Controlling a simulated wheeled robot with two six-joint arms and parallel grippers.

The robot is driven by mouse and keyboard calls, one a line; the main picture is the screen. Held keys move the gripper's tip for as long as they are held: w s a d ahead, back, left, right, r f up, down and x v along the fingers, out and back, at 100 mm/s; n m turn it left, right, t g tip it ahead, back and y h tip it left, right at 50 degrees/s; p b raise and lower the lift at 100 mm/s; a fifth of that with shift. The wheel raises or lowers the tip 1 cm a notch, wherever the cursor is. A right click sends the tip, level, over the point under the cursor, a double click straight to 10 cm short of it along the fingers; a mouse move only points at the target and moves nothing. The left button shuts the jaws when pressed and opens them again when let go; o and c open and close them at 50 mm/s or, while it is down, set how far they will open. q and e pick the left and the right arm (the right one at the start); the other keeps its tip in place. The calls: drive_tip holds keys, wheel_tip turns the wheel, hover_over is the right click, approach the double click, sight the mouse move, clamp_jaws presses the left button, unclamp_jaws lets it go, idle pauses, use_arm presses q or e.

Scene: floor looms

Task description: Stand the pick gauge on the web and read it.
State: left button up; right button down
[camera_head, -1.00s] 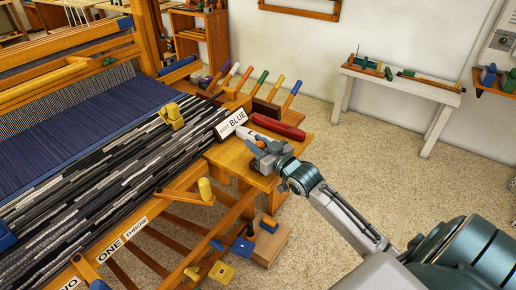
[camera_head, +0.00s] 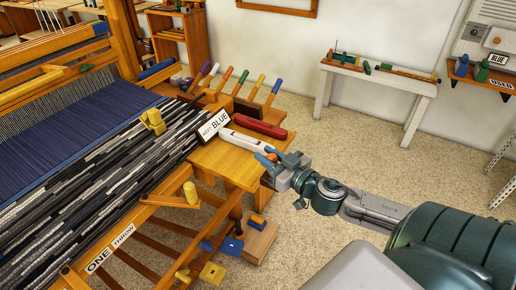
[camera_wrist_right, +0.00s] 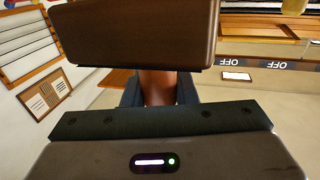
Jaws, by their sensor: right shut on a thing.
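My right gripper (camera_head: 272,158) is at the right end of the small wooden side table (camera_head: 225,165). It is shut on an orange-brown thing, which shows between the dark blue fingers in the right wrist view (camera_wrist_right: 157,88). The web (camera_head: 100,165), striped grey, black and white, lies on the loom to the left. A yellow piece (camera_head: 152,121) stands on it. My left gripper is not in view.
The side table bears a white shuttle-like piece (camera_head: 243,140), a red one (camera_head: 260,127) and a "WEFT BLUE" card (camera_head: 212,125). Several coloured handles (camera_head: 240,80) stand behind. A wooden box (camera_head: 258,240) is on the floor below. A white bench (camera_head: 380,79) is by the wall.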

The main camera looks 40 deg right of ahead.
sight(275, 162)
drive_tip(key=shift+s+r, duration=0.1)
drive_tip(key=shift+s, duration=0.95)
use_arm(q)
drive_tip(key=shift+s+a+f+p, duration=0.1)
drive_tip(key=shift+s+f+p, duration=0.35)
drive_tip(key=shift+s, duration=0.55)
use_arm(e)
drive_tip(key=shift+s+r, duration=0.15)
drive_tip(key=shift+s, duration=0.75)
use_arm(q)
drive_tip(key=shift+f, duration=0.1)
